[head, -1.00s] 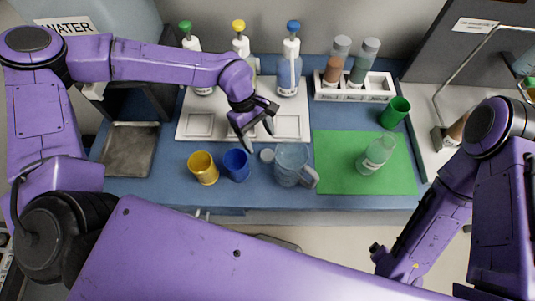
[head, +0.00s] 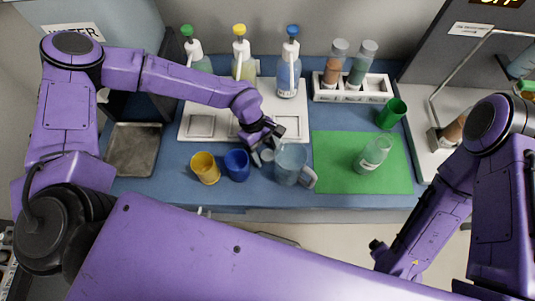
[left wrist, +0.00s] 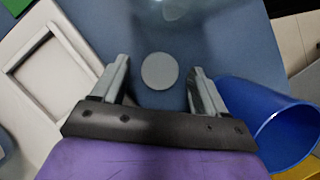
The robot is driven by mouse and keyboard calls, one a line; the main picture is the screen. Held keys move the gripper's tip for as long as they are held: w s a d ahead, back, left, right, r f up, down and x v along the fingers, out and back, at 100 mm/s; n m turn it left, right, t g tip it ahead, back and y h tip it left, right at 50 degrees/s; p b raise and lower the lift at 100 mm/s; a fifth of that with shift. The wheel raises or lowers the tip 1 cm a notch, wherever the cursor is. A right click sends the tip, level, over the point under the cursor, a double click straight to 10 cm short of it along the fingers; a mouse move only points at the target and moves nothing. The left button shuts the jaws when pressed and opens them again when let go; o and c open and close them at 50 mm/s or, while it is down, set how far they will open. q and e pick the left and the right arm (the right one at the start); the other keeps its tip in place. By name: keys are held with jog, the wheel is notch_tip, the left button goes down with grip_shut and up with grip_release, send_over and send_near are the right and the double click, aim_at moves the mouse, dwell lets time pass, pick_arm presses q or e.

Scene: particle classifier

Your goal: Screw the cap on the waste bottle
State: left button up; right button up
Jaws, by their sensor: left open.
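A small round grey cap (head: 267,156) lies on the blue bench between the blue cup and a clear jug. In the left wrist view the cap (left wrist: 160,70) shows as a flat disc between the two fingers of my left gripper (left wrist: 160,78), apart from both. My left gripper (head: 262,150) is open and empty, low over the cap. A clear, pale bottle (head: 372,155), which I take as the waste bottle, stands on the green mat (head: 335,178); no cap shows on it. A dark end of my right arm (head: 378,246) shows low at right; its jaws are unclear.
A blue cup (head: 237,165), a yellow cup (head: 205,168) and a clear jug (head: 290,164) stand close to my left gripper. Behind are a white tray (head: 198,127), several pump bottles, a tube rack (head: 352,93) and a green cup (head: 391,113). The mat's left part is clear.

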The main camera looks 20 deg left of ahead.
aim_at(265, 153)
pick_arm(q)
jog(key=c, duration=1.1)
jog(key=shift+c, duration=0.2)
jog(key=shift+r, duration=0.1)
notch_tip(265, 153, up, 18)
jog(key=b, duration=0.2)
jog(key=shift+b, duration=0.4)
